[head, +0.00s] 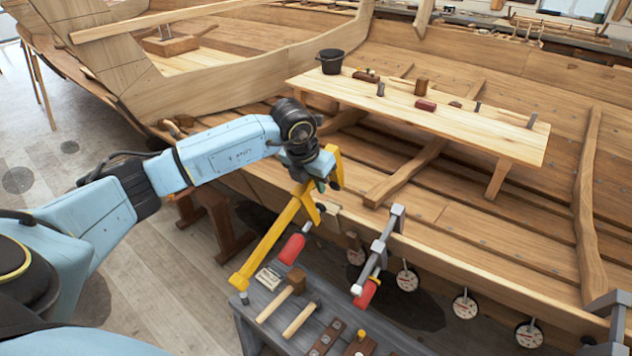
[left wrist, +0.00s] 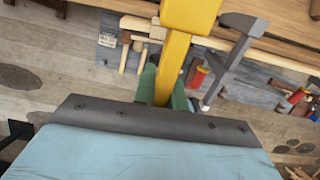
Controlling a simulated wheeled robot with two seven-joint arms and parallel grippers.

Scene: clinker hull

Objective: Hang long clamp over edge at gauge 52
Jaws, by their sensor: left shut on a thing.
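The long yellow clamp (head: 270,240) has a red handle (head: 292,248) and slants through the air, its lower end over the grey bench. My left gripper (head: 316,182) is shut on its upper part. In the left wrist view, the yellow bar (left wrist: 174,62) runs between the green fingers (left wrist: 165,88). The hull's upper plank edge (head: 440,258) passes just right of the clamp; I cannot tell whether they touch. White round gauges (head: 407,280), (head: 465,305) and others hang along it; their numbers are too small to read. My right gripper is out of view.
A grey clamp (head: 380,245) with a red handle hangs at the edge, close right of the yellow one. Another grey metal piece (head: 612,305) stands at far right. Mallets (head: 283,297) and other tools lie on the grey bench (head: 262,325). A plank table (head: 450,115) stands inside the hull.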

